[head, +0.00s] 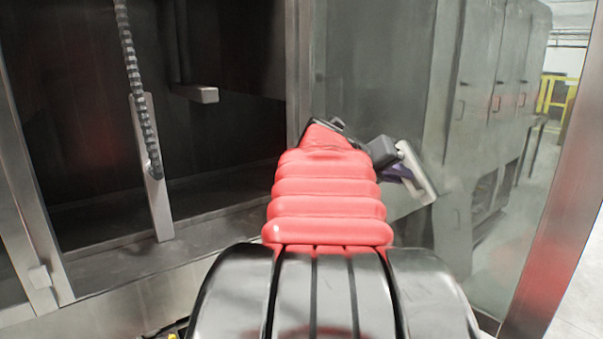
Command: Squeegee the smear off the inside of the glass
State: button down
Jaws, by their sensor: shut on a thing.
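My gripper (382,153) is at the end of my red-sleeved arm, right of the picture's middle. It is shut on a squeegee (418,173) with a purple handle and a pale, slanted head. Part of the handle and the jaws are hidden behind the arm and wrist. The squeegee head is in front of the glass (375,75), a tall clear pane on the right. I cannot tell whether its edge touches the pane. The glass looks hazy and greyish, but I cannot make out a distinct smear.
A dark open chamber (75,110) lies on the left, with a ribbed hose (140,95) hanging in front of an upright metal bar (152,185). A metal post (298,65) separates it from the glass. Grey cabinets (490,70) and a yellow rail (552,95) show beyond the pane.

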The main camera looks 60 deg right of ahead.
jog(key=shift+w+d, duration=0.1)
jog(key=shift+w, duration=0.15)
jog(key=shift+d+r, duration=0.1)
jog(key=shift+r, duration=0.65)
jog(key=shift+s, duration=0.1)
jog(key=shift+s+a, duration=0.35)
jog(key=shift+s, duration=0.55)
jog(key=shift+s+a, duration=0.35)
jog(key=shift+s, duration=0.5)
jog(key=shift+s, duration=0.1)
jog(key=shift+s+a, duration=0.25)
jog(key=shift+s, duration=0.65)
jog(key=shift+s+a, duration=0.25)
jog(key=shift+s, duration=0.6)
